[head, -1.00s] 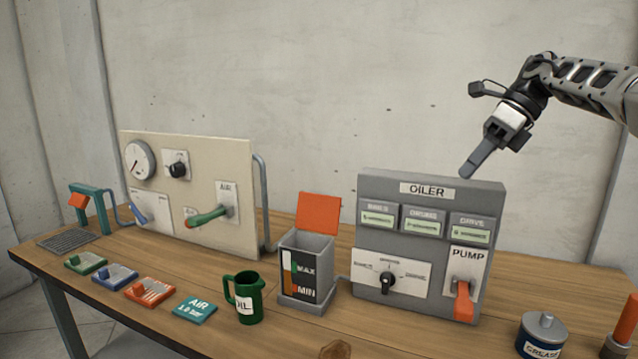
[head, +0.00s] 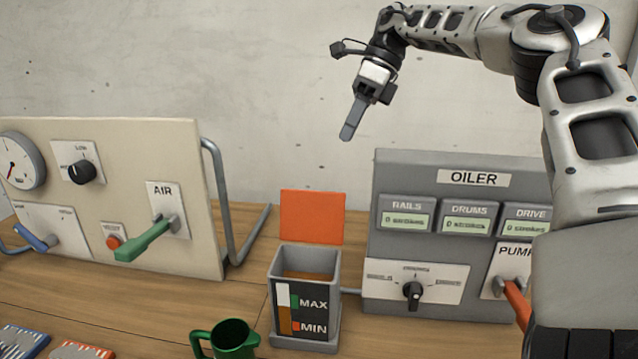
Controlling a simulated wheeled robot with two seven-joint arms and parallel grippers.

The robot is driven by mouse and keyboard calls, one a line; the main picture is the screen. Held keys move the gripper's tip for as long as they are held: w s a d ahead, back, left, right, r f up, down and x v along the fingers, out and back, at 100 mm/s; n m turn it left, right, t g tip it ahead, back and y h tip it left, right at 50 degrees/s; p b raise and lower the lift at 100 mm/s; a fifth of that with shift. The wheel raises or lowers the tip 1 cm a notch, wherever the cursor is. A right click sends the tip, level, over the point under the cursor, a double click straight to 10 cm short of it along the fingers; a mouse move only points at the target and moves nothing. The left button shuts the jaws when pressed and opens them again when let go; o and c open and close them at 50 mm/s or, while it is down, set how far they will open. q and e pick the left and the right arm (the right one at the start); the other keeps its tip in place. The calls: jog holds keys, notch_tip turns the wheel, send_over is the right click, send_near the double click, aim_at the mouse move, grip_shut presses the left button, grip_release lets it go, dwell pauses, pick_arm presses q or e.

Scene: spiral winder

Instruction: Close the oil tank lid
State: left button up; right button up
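The oil tank (head: 306,312) is a grey open box on the table, with a MAX/MIN level gauge on its front. Its orange lid (head: 312,217) stands upright at the back edge, so the tank is open. My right gripper (head: 347,134) is above and slightly right of the lid, apart from it, pointing down. Its fingers are seen edge-on and look like one piece, so I cannot tell whether they are open. My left gripper is not in view.
The grey OILER box (head: 452,165) stands right of the tank, with a pump lever (head: 517,303). A beige AIR panel (head: 120,135) with a green lever (head: 146,240) stands left. A green jug (head: 232,340) is at the tank's front left.

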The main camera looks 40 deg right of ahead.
send_near(314, 214)
jog(key=w+f, duration=0.4)
jog(key=f, duration=0.1)
jog(key=shift+w+f+p, duration=0.15)
jog(key=shift+f+p, duration=0.05)
jog(key=shift+p, duration=0.25)
jog(key=shift+d, duration=0.1)
grip_shut()
